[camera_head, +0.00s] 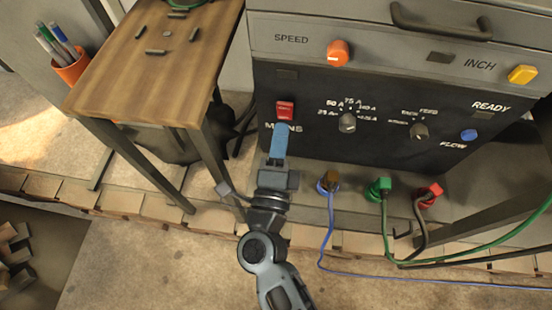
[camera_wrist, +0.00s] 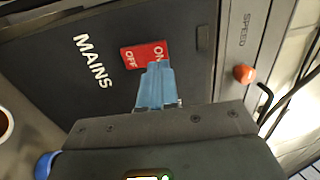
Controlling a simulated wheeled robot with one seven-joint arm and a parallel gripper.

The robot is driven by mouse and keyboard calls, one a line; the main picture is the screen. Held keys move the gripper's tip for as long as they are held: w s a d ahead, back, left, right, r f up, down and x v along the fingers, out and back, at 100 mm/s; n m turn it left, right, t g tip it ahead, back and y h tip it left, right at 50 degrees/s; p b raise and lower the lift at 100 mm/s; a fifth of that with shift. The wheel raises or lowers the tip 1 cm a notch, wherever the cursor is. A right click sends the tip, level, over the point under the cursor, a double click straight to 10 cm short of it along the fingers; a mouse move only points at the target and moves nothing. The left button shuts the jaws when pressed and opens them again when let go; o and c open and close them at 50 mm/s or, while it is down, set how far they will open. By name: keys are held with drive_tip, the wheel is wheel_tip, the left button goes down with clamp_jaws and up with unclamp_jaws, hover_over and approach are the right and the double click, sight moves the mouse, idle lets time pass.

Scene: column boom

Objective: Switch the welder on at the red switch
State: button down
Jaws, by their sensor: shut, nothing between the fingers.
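The red switch (camera_head: 285,110) sits on the dark front panel of the welder (camera_head: 385,95), above the word MAINS. In the wrist view the red switch (camera_wrist: 143,54) shows OFF on one half and ON on the other. My gripper (camera_head: 280,128) has blue fingers that are shut and empty. Its fingertips are just below the switch in the head view. In the wrist view the fingertips (camera_wrist: 158,66) overlap the switch's edge by the ON half and hide part of it. I cannot tell whether they touch it, or which way the switch is tipped.
An orange knob (camera_head: 338,53), a yellow INCH button (camera_head: 522,74) and two selector knobs are on the welder. Blue, green and red plugs with cables (camera_head: 380,187) stand at its lower edge. A wooden table (camera_head: 150,85) with an orange pen cup (camera_head: 72,68) is at left.

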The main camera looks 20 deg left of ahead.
sight(285, 108)
drive_tip(key=shift+x, duration=1.75)
drive_tip(key=p, duration=0.2)
drive_tip(key=r+p, duration=0.1)
drive_tip(key=shift+w+g+p, duration=0.25)
drive_tip(key=shift+g+p, duration=0.05)
drive_tip(key=shift+p, duration=0.05)
drive_tip(key=shift+a+f+b, duration=0.1)
drive_tip(key=shift+f+b, duration=0.3)
drive_tip(key=shift+s, duration=0.1)
